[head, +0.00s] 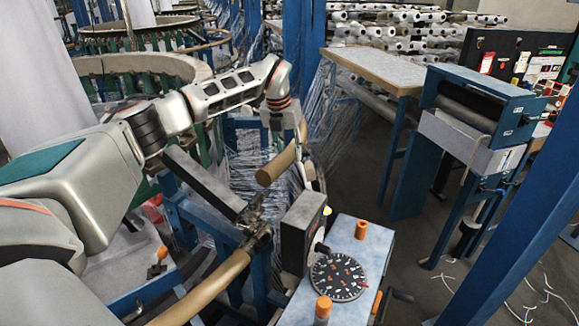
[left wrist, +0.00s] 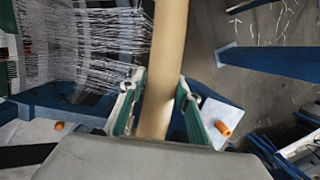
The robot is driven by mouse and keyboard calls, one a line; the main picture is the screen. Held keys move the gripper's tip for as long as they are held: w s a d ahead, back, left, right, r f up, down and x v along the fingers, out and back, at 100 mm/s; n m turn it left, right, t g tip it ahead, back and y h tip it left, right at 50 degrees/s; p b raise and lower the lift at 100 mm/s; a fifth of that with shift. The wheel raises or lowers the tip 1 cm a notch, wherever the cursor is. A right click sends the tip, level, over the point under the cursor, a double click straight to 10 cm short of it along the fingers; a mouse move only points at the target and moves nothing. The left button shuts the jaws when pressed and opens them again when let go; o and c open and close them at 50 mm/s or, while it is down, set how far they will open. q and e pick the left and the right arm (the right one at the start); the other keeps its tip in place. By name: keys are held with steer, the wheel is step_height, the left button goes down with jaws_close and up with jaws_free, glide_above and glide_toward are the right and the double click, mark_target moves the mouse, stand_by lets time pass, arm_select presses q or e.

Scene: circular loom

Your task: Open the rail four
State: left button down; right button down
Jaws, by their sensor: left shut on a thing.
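The rail, a tan rounded bar (head: 276,167), shows in the head view with its cut end toward the camera. Another tan rail section (head: 210,287) runs from the bottom edge up to a dark metal joint (head: 254,218); a gap separates the two. My left gripper (head: 292,146) reaches over from the left and is shut on the first rail. In the left wrist view the rail (left wrist: 164,60) passes between the two green-sided fingers of my left gripper (left wrist: 158,115). Its fingertips are partly hidden in the head view. My right gripper is in neither view.
A pale blue control box (head: 345,245) with a round dial (head: 338,277) and orange knobs stands close right of the joint. A dark block (head: 300,232) is beside it. White threads (head: 250,165) hang behind the rail. Bare floor (head: 350,165) lies to the right.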

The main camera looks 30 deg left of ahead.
arm_select(q)
steer(key=shift+w+a+r, duration=0.1)
steer(key=shift+a+r, duration=0.05)
steer(key=shift+r, duration=0.4)
steer(key=shift+w+a+r, duration=0.1)
steer(key=shift+r, duration=0.45)
steer(key=c, duration=1.5)
jaws_free()
steer(key=shift+o, duration=0.2)
steer(key=v, duration=1.2)
steer(key=shift+a+f, duration=0.1)
